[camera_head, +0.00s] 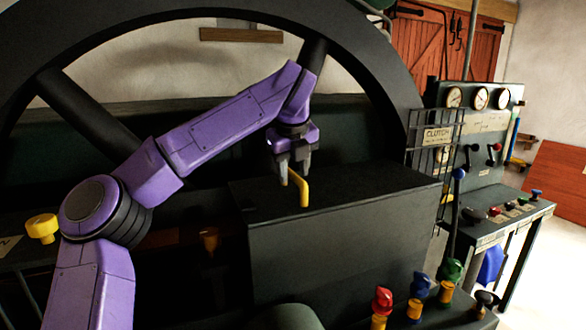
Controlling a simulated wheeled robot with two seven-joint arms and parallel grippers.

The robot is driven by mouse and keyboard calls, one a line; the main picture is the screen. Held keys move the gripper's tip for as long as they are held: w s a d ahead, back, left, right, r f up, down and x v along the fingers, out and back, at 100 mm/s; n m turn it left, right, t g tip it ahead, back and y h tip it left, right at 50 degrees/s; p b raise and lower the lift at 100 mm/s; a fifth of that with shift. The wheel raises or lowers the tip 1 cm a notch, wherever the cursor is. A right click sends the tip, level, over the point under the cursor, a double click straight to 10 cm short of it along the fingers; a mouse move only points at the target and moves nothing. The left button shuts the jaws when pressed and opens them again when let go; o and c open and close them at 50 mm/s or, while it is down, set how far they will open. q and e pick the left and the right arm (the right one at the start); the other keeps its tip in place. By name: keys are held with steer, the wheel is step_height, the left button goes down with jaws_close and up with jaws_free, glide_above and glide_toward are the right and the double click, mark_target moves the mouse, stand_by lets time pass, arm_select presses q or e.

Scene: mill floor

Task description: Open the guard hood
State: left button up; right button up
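The guard hood (345,240) is a dark green box with a flat top, in the middle of the view, in front of the large dark wheel. It looks closed. A bent yellow handle (303,190) stands up from its top near the left. My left gripper (294,172) points down at the handle from above. Its two fingers are apart, with the handle's upper end at or between their tips. Contact between fingers and handle cannot be made out. My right gripper is not in view.
The large flywheel (392,82) arches behind my purple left arm. To the right stand a gauge panel (481,122) and a wire cage with a CLUTCH sign (438,136). Coloured knobs, including a red one (382,302), rise at the lower right. A yellow knob (42,228) is at the left.

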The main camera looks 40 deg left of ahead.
arm_select(q)
steer(key=v, duration=1)
steer(key=shift+r, duration=0.3)
steer(key=shift+s, duration=0.15)
